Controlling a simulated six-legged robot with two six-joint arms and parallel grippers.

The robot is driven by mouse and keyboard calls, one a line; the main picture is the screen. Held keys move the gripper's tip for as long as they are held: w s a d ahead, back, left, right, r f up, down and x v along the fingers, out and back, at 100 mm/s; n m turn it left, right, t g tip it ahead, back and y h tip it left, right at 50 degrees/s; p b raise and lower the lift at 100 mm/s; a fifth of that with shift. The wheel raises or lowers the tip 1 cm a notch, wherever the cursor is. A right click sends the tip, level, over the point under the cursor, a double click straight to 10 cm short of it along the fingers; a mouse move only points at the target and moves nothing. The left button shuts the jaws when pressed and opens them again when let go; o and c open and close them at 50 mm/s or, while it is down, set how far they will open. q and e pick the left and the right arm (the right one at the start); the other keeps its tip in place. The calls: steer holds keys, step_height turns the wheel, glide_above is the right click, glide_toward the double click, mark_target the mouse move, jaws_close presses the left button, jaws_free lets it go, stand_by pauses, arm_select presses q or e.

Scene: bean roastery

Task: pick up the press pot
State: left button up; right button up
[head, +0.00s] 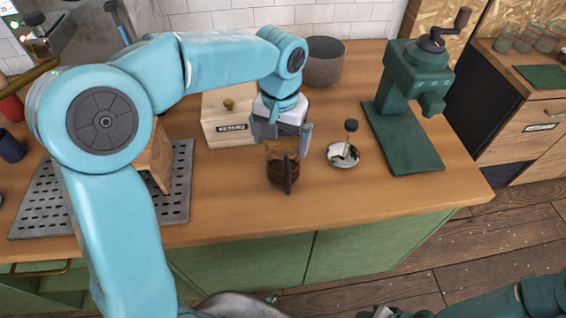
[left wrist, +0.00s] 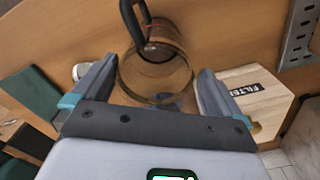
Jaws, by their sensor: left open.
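The press pot (head: 282,172) stands upright on the wooden counter, a glass pot with dark brown contents and a dark handle facing the front edge. My left gripper (head: 281,138) points down over it, jaws open, one finger on each side of its upper part. In the left wrist view the pot's round open rim (left wrist: 155,76) lies between the two spread fingers (left wrist: 155,92), with its black handle beyond. I cannot tell whether either finger touches the glass. The plunger (head: 350,130) with a dark knob stands apart on the counter, right of the pot.
A wooden filter box (head: 226,132) stands close behind left of the pot, a grey bowl (head: 324,62) behind it. A green grinder (head: 408,90) stands at right. A perforated metal tray (head: 180,190) lies at left. The counter in front of the pot is clear.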

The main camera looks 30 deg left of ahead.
arm_select(q)
steer(key=f, duration=0.4)
steer(key=shift+d+f, duration=0.2)
steer(key=shift+d, duration=0.1)
steer(key=shift+w+f, duration=0.1)
steer(key=shift+f, duration=0.25)
steer(key=shift+a, duration=0.1)
steer(key=c, duration=1)
steer(key=shift+c, duration=0.4)
